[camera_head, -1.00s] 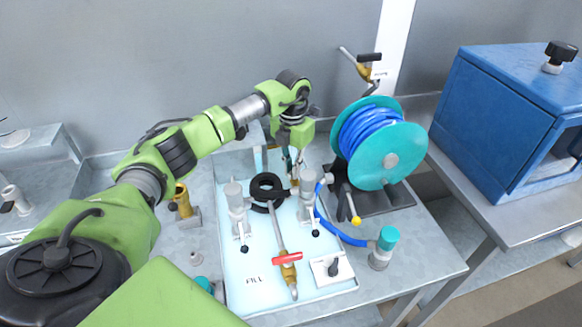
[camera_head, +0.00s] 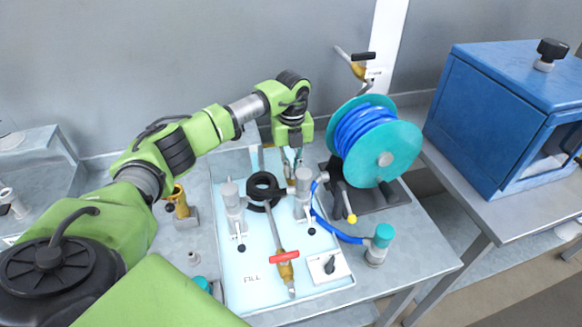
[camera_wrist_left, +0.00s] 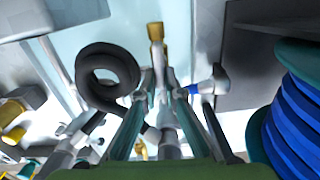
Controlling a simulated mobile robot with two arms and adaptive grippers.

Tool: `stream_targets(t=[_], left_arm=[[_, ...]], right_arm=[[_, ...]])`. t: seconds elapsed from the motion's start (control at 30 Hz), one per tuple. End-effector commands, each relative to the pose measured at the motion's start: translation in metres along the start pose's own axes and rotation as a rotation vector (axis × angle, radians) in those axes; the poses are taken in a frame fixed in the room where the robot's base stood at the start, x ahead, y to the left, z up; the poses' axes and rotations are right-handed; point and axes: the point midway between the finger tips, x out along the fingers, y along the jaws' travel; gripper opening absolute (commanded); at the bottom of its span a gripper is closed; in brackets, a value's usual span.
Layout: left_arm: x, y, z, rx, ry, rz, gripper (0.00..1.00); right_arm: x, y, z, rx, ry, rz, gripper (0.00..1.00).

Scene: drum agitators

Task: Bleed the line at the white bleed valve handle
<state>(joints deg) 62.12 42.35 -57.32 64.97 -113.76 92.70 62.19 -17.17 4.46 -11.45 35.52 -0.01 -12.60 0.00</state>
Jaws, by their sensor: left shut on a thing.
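My left gripper (camera_head: 294,160) reaches down at the back of the pale valve panel (camera_head: 235,270), behind the black hose coil. In the left wrist view, its fingers (camera_wrist_left: 157,92) are closed together around a pale, narrow part with a brass end (camera_wrist_left: 156,32). I take this part to be the white bleed valve handle (camera_wrist_left: 158,62); the fingers hide much of it, so its exact turn position cannot be read. In the head view the gripper hides the handle. My right gripper is not in view.
A black hose coil (camera_head: 263,186) lies between two grey upright fittings. A red-handled valve (camera_head: 284,256) is at the panel front. A teal reel with blue hose (camera_head: 384,160) stands close right of the gripper. A blue cabinet (camera_head: 500,120) is far right.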

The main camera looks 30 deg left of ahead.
Motion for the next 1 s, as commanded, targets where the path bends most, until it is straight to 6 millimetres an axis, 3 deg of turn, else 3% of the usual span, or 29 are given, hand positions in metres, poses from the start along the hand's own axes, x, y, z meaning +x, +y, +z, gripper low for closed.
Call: stream_targets(t=[0.7,0.8,1.0], left_arm=[[-0.0016,-0.0018,0.0016,-0.080,-0.004,-0.004,0.00],[-0.0015,-0.0017,0.0015,-0.080,-0.004,-0.004,0.26],[-0.0008,-0.0014,0.0009,-0.078,-0.002,-0.002,0.26]], right_arm=[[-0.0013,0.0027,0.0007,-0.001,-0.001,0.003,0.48],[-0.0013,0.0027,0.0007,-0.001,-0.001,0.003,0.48],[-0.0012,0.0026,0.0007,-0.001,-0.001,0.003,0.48]])
